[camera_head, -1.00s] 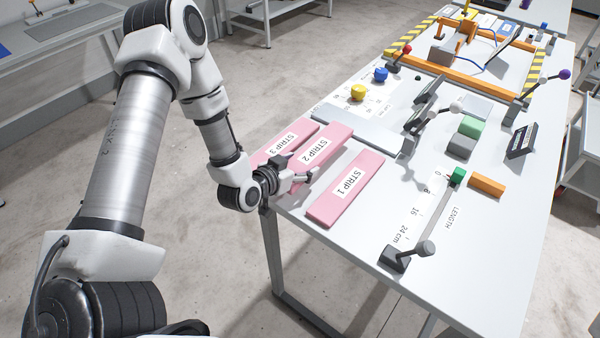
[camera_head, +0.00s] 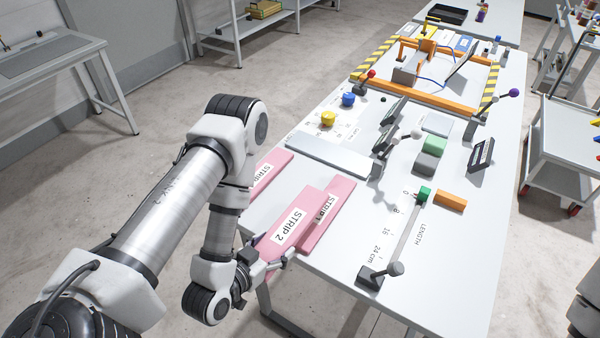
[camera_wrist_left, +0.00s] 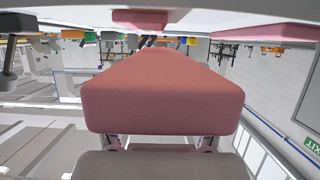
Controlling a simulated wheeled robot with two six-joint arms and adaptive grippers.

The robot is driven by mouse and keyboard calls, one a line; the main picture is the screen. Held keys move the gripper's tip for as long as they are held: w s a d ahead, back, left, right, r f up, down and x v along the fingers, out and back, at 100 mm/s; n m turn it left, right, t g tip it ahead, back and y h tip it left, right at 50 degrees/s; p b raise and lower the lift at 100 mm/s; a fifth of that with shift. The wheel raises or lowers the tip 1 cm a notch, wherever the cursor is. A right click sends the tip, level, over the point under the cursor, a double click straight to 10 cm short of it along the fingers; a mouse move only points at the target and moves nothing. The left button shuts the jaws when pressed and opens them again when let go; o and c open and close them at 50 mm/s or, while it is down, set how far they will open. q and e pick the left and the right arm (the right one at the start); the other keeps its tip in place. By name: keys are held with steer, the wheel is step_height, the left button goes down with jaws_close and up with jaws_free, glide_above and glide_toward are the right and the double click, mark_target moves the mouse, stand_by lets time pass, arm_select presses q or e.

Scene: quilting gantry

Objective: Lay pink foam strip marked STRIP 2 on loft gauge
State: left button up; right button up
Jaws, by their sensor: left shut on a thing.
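My left gripper (camera_head: 262,268) is shut on the near end of the pink foam strip marked STRIP 2 (camera_head: 285,240). The strip lies flat in the grip near the table's left edge and overlaps the pink strip marked STRIP 1 (camera_head: 338,197) in the picture; I cannot tell whether they touch. In the left wrist view the held pink strip (camera_wrist_left: 160,90) fills the middle, end on. A pale flat plate (camera_head: 325,157) with a lever and dark panel lies beyond the strips; I cannot tell whether it is the loft gauge. My right gripper is not in view.
STRIP 3 (camera_head: 268,172) lies at the table's left edge, partly behind my arm. A length scale with a lever (camera_head: 395,270), an orange block (camera_head: 450,201) and green and grey blocks (camera_head: 430,152) stand to the right. Blue and yellow knobs and an orange frame (camera_head: 430,98) stand farther back.

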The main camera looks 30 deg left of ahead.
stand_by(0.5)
arm_select(q)
steer(key=shift+w, duration=0.3)
steer(key=w+d+r+b, duration=0.1)
steer(key=w+d, duration=0.1)
steer(key=d, duration=0.1)
steer(key=w+d+m+h+b, duration=0.1)
steer(key=w+d, duration=0.2)
steer(key=w+d+r+m+h+b, duration=0.1)
steer(key=w+d+b, duration=0.1)
steer(key=w, duration=0.1)
steer(key=shift+w+d+r, duration=0.2)
steer(key=shift+d+r, duration=0.15)
steer(key=shift+d, duration=0.05)
steer(key=shift+w+d+f, duration=0.25)
steer(key=shift+w, duration=0.35)
steer(key=a+f+n+y, duration=0.2)
steer(key=a+n+y, duration=0.1)
steer(key=shift+w+f, duration=0.2)
steer(key=shift+d+r, duration=0.1)
